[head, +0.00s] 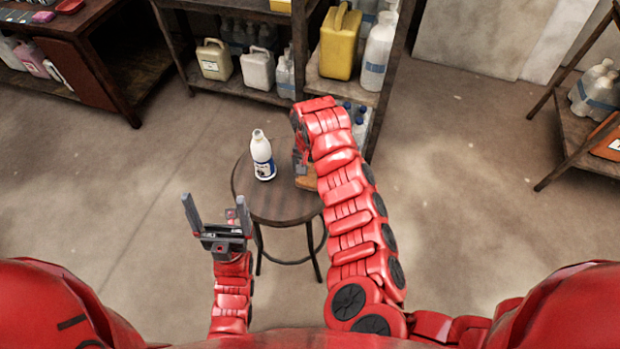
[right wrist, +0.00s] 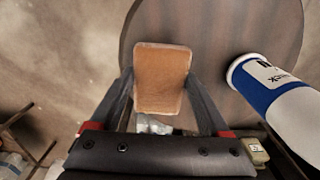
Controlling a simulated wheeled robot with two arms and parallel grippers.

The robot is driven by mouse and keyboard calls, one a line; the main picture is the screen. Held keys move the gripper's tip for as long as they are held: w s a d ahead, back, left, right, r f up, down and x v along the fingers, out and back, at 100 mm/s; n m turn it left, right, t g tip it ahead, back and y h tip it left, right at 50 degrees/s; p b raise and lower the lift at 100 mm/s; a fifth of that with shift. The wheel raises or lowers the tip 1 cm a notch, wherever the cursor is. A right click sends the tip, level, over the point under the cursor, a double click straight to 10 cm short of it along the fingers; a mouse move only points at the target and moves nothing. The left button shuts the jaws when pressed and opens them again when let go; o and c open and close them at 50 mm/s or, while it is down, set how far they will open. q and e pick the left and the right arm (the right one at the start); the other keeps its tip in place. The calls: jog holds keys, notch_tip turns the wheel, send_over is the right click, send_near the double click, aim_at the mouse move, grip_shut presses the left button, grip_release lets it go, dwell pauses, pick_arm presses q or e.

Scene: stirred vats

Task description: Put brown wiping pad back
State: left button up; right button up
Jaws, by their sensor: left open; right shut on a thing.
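The brown wiping pad (right wrist: 161,77) is held between the two fingers of my right gripper (right wrist: 160,85), at the edge of a round dark stool (right wrist: 212,30). In the head view the pad (head: 306,181) shows only partly beside my right arm, at the stool's (head: 283,209) right side. I cannot tell whether it touches the stool top. My right gripper (head: 300,163) is mostly hidden by its own arm there. My left gripper (head: 216,212) is open and empty, in front of and left of the stool.
A white bottle with a blue label (head: 262,156) stands on the stool; the right wrist view shows it (right wrist: 275,95) right of the pad. Shelves with jugs, including a yellow canister (head: 340,43), stand behind. A rack (head: 585,130) is at right. The floor at left is clear.

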aim_at(310, 174)
jog(key=shift+f, duration=1.75)
jog(key=shift+f, duration=0.15)
